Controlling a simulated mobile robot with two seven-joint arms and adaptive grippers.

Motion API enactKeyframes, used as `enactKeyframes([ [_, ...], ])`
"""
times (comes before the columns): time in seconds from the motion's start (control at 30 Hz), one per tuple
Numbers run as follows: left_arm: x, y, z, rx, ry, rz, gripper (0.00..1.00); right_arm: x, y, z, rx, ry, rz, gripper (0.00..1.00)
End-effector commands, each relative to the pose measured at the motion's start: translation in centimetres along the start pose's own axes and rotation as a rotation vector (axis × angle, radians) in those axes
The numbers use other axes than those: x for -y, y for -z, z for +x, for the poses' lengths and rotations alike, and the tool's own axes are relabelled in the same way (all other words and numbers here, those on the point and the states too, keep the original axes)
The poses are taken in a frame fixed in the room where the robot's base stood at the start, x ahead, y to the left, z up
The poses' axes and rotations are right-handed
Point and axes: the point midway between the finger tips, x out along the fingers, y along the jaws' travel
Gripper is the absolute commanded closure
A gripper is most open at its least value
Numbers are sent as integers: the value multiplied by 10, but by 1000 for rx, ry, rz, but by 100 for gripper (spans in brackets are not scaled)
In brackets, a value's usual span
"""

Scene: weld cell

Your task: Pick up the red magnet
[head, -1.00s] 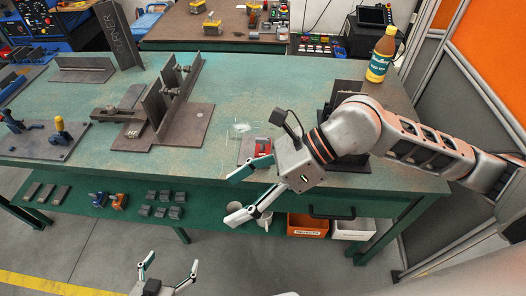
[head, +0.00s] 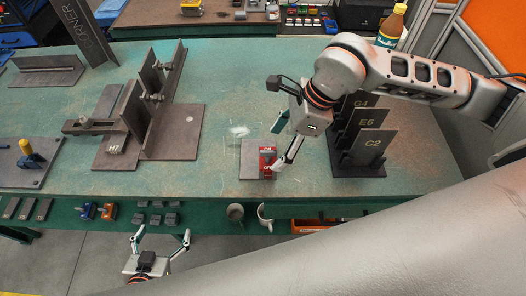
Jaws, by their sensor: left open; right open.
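The red magnet (head: 267,160) stands on a small grey metal plate (head: 250,166) near the front edge of the green table. My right gripper (head: 276,150) is open, just beside and above the magnet at its right. One finger is close to the magnet's right side; I cannot tell whether it touches. My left gripper (head: 160,236) is open and empty, low in front of the table over the floor.
A rack of dark plates (head: 372,143) marked G4, E6 and C2 stands right of the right gripper. A welded fixture labelled H7 (head: 117,150) stands to the left. A bottle (head: 391,27) stands at the back right. Mugs (head: 235,212) sit on the shelf below.

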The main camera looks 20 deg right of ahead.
Motion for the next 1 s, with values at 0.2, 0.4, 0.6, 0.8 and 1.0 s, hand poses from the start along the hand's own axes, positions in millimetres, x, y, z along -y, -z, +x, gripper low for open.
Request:
enactKeyframes([
  [0.2, -6, -17, -5, 32, -9, -3, 18, -1, 0, 23, 0, -2, 0, 32],
  [0.4, -5, -11, -7, 28, -8, -2, 18, 0, -1, 49, 1, -4, 0, 32],
  [0.6, -2, -1, -5, 11, -4, 0, 18, 1, 0, 70, 1, -2, -1, 32],
  [0.8, -1, 2, -5, 6, -3, 0, 18, 1, 0, 72, 1, 0, -1, 32],
  [1.0, -1, 1, -5, 7, -3, 0, 18, 1, 0, 72, 1, 0, -1, 68],
])
